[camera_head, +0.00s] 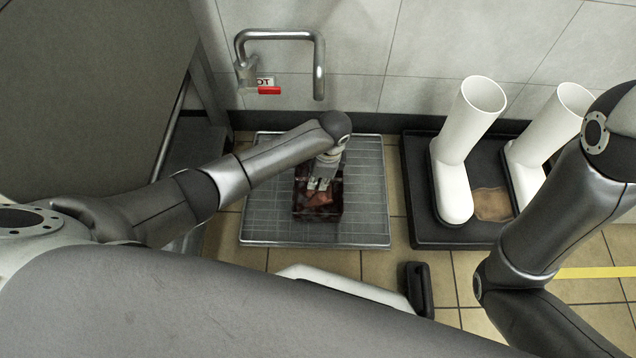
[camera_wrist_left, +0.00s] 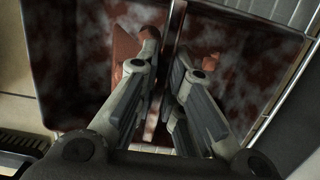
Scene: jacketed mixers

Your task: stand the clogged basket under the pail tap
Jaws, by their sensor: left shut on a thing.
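The clogged basket (camera_head: 320,213) is a small dark box with red-brown and whitish residue, at the metal grating in the head view. My left gripper (camera_head: 319,184) reaches down into it from above. In the left wrist view, the fingers (camera_wrist_left: 163,75) are shut on the thin upright middle part of the basket (camera_wrist_left: 85,65), with a soiled compartment on either side. The fingers hide part of it. I cannot tell whether its bottom touches the grating. The pail tap (camera_head: 318,60) is a bent metal pipe on the wall, with a red lever (camera_head: 269,90), farther back than the basket.
The grating (camera_head: 270,228) has bare room around the basket. White boots (camera_head: 452,185) stand in a black tray (camera_head: 425,215) to its right. A dark cabinet or panel (camera_head: 90,90) stands at the left. My right arm shows at the right; its gripper is out of view.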

